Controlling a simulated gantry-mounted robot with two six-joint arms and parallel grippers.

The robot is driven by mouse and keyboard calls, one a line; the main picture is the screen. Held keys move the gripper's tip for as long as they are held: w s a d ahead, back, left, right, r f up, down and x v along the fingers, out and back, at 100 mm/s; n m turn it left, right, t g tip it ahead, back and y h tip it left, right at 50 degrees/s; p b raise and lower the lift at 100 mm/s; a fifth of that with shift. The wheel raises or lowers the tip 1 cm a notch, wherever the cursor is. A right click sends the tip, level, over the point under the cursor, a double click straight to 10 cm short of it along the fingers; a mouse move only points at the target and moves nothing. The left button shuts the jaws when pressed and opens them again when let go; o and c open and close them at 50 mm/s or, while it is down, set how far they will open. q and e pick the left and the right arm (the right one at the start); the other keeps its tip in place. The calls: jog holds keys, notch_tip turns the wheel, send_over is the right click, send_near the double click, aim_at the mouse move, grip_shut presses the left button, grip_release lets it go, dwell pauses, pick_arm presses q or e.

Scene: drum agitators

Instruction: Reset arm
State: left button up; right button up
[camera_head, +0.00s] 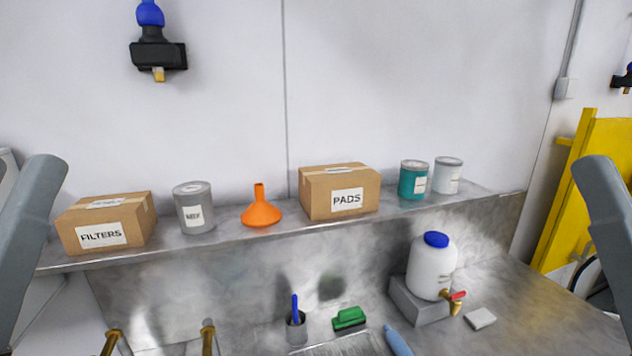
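A grey arm link of mine stands at the left edge, and another stands at the right edge. Both run down out of the frame. Neither gripper can be seen, so their fingers and anything in them are hidden. No part of my arms that shows touches an object.
A metal shelf (290,232) holds a FILTERS box (103,223), grey can (194,208), orange funnel (261,210), PADS box (339,192), teal can (413,180) and pale can (447,176).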

pick_arm(q)
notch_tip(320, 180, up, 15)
jog(key=p, duration=1.1)
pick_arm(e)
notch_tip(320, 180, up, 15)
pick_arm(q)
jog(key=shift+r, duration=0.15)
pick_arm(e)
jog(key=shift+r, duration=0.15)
